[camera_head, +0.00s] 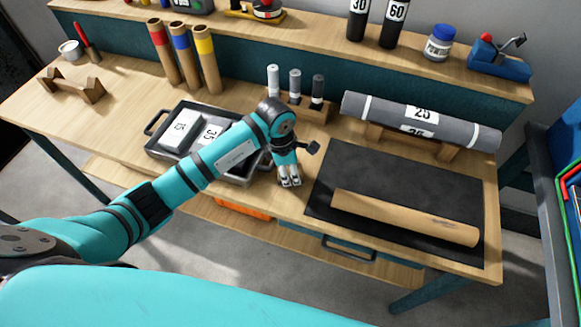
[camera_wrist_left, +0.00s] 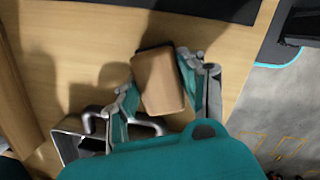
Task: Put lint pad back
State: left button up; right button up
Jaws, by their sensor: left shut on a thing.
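My left gripper (camera_head: 290,181) is over the strip of bench between the tray and the dark mat. In the left wrist view, its fingers (camera_wrist_left: 161,75) are shut on a small tan block with rounded corners, which I take to be the lint pad (camera_wrist_left: 160,82). The pad is tilted in the picture, and I cannot tell whether it touches the bench. In the head view the pad is hidden by the gripper. A dark tray (camera_head: 152,149) with labelled white blocks stands left of the gripper, partly behind my left arm. My right gripper does not show.
A tan roll (camera_head: 405,217) lies on the dark mat (camera_head: 345,165) to the right. A grey roll (camera_head: 370,106) rests on a wooden cradle behind it. Several small upright cylinders (camera_head: 295,82) stand in a wooden holder behind the gripper. The bench's front edge is close.

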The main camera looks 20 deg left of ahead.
pick_arm(q)
jog(key=shift+f, duration=0.1)
jog(key=shift+f, duration=0.15)
jog(key=o, duration=1.1)
jog(key=shift+r, duration=0.35)
jog(key=r+b, duration=0.1)
jog(key=r, duration=0.2)
jog(key=a+r, duration=0.1)
jog(key=r, duration=0.3)
jog(key=s+r+b, duration=0.1)
jog(key=r, duration=0.2)
jog(key=shift+a+r+b, duration=0.15)
jog(key=shift+r+b, duration=0.1)
jog(key=shift+b, duration=0.05)
jog(key=shift+r, duration=0.55)
